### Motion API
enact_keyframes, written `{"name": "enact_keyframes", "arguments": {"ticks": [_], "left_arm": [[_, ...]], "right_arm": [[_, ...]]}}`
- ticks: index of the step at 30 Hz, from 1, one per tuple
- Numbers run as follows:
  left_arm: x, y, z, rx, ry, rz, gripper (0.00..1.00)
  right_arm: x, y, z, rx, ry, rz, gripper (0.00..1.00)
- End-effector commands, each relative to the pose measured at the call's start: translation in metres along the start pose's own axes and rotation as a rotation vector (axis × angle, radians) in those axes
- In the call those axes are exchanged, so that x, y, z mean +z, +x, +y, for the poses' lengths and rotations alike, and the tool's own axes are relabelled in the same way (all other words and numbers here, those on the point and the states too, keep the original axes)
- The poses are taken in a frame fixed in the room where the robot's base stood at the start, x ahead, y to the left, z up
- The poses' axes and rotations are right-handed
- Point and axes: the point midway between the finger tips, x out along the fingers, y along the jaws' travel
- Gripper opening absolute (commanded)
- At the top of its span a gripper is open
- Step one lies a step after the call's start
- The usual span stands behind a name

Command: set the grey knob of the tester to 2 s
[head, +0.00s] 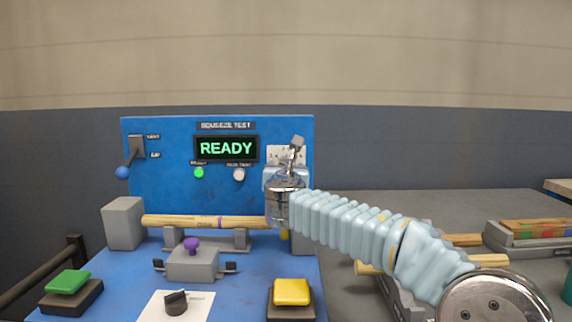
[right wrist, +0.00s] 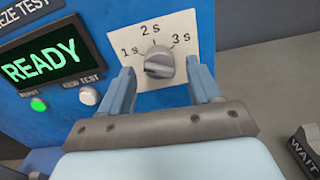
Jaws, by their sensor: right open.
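The grey knob (right wrist: 158,62) sits on a white dial plate (right wrist: 181,25) marked 1 s, 2 s and 3 s, on the tester's blue panel (head: 160,190). Its ridge lies nearly sideways; I cannot tell for sure which mark it points to. My right gripper (right wrist: 160,68) is open, with one finger on each side of the knob and visible gaps to it. In the head view my right wrist and gripper hide the knob and cover part of the plate (head: 272,154). My left gripper is not in view.
The display (head: 226,148) reads READY above a lit green lamp (head: 199,172) and a white button (head: 239,174). A wooden rod (head: 180,221) lies across supports below. A tray (head: 510,240) stands right.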

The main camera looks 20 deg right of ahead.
Motion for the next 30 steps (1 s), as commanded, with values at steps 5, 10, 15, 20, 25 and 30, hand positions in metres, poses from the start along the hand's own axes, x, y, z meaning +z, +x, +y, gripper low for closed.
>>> {"name": "enact_keyframes", "arguments": {"ticks": [5,10,15,20,25,30], "left_arm": [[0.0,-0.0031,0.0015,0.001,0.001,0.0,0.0],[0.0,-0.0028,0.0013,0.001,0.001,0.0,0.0],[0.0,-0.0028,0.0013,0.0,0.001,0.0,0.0],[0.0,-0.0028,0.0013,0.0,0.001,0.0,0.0],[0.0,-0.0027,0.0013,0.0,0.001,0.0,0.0],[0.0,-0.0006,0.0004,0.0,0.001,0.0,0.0]], "right_arm": [[0.0003,0.0111,0.0,0.001,0.0,0.0,0.63],[-0.0001,0.0117,-0.0001,0.001,0.0,-0.001,0.63],[-0.0001,0.0115,-0.0001,0.001,0.0,0.0,0.49],[-0.0001,0.0114,0.0,0.001,0.0,0.0,0.24],[-0.0002,0.0114,-0.0001,0.0,0.001,0.0,0.07],[-0.0009,0.0113,0.0,0.0,0.018,-0.001,0.07]]}}
